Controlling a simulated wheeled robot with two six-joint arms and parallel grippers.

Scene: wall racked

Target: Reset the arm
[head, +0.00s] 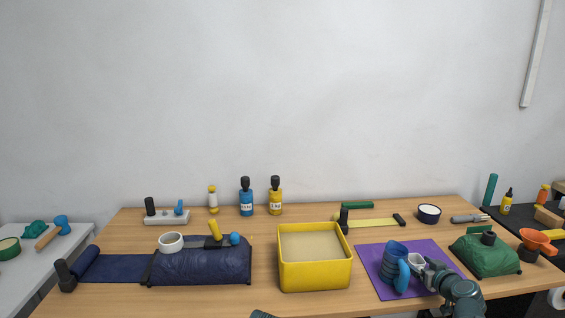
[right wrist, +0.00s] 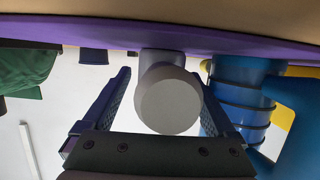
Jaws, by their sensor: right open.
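My right gripper (head: 428,270) is low over the purple mat (head: 372,275) at the right of the table. Its two fingers stand apart in the right wrist view (right wrist: 160,100). A pale round-ended object (right wrist: 168,100) shows between the fingers there, and it appears as a small white piece in the head view (head: 416,260). I cannot tell whether the fingers touch it. My left gripper is not seen.
A yellow bin (head: 315,277) stands left of the mat. A green bag (head: 485,262) lies to the right. Bottles (head: 246,200) stand along the back edge. A dark-rimmed bowl (head: 429,214) sits behind the mat.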

